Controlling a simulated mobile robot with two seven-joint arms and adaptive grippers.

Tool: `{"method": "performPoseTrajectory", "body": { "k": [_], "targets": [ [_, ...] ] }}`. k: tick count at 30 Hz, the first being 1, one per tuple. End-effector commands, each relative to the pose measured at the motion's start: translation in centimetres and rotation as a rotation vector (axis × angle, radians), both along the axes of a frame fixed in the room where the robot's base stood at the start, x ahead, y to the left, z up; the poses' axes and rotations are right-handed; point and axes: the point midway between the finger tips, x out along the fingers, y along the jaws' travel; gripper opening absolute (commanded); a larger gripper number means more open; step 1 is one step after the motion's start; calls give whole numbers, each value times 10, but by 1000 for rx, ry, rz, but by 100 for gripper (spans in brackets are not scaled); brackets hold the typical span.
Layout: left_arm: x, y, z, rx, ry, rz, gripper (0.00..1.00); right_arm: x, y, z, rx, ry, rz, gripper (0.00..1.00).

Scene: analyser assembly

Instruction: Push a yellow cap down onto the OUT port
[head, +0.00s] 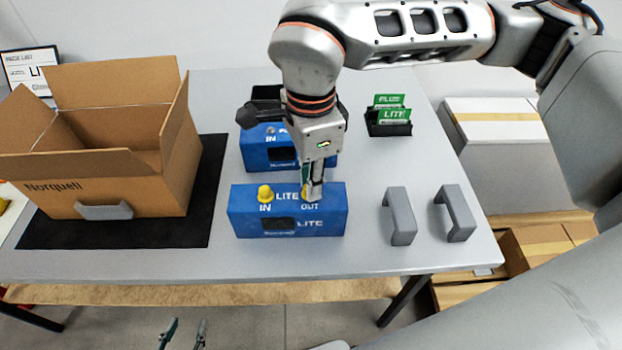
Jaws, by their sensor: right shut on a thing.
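The front blue analyser (290,225), marked LITE, stands on the table with its IN and OUT labels facing me. A yellow cap (265,194) sits on its IN port. My right gripper (312,195) points down at the OUT port on the right of the analyser's top.
A second blue analyser (257,158) stands behind, partly covered by my right arm. An open Norquell carton (110,185) stands on a black mat (150,235) at left.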

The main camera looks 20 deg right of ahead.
Motion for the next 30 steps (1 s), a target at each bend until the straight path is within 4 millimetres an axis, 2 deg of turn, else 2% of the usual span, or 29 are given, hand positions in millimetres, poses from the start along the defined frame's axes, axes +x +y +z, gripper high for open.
{"method": "performPoseTrajectory", "body": {
  "k": [23, 24, 25, 30],
  "targets": [
    [-1, 0, -4, 0, 3, -1, 40, 0, 0, -5, 0, 0, 0, 7],
    [-1, 0, -4, 0, 3, -1, 40, 0, 0, -5, 0, 0, 0, 24],
    [-1, 0, -4, 0, 3, -1, 40, 0, 0, -5, 0, 0, 0, 32],
    [-1, 0, -4, 0, 3, -1, 40, 0, 0, -6, 0, 0, 0, 33]
  ]
}}
